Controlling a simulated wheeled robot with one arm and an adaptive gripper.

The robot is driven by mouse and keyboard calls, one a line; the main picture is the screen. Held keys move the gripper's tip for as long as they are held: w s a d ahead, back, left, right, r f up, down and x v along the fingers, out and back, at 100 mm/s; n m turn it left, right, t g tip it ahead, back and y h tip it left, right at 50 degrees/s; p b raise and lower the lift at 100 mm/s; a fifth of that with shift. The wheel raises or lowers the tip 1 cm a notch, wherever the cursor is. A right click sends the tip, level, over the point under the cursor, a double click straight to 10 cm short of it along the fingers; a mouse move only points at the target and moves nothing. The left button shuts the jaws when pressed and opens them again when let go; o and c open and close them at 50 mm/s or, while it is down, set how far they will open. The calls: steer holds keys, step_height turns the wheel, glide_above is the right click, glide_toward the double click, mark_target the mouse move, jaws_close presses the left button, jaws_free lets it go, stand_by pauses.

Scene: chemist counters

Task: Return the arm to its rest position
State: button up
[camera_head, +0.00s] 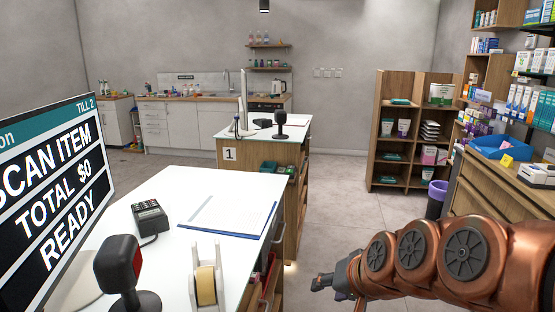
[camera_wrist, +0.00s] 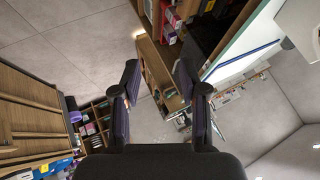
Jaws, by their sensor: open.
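My copper-coloured arm reaches in from the right edge of the head view. My gripper (camera_head: 322,283) is at its left end, over the aisle just right of the white counter (camera_head: 130,212). In the wrist view my gripper (camera_wrist: 160,85) has its two dark fingers spread apart with nothing between them. The floor and the lower shelving of the counters show past the fingers.
On the counter are a till screen (camera_head: 50,195), a card reader (camera_head: 150,218), a scanner (camera_head: 122,270), a tape dispenser (camera_head: 206,285) and a clipboard (camera_head: 228,216). A shelf unit (camera_head: 391,83) and a wooden side counter (camera_head: 490,190) stand right. The middle aisle floor (camera_head: 340,215) is clear.

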steer(key=s+d+n+g+h+p, duration=0.1)
steer(key=s+d+g+p, duration=0.2)
steer(key=s, duration=0.9)
steer(key=s+d+n+g+h+p, duration=0.1)
steer(key=s+d+g+p, duration=0.3)
steer(key=s, duration=0.8)
steer(key=shift+s+d+n+g+h, duration=0.3)
steer(key=shift+s+d+g+h, duration=0.05)
steer(key=shift+g+h, duration=0.45)
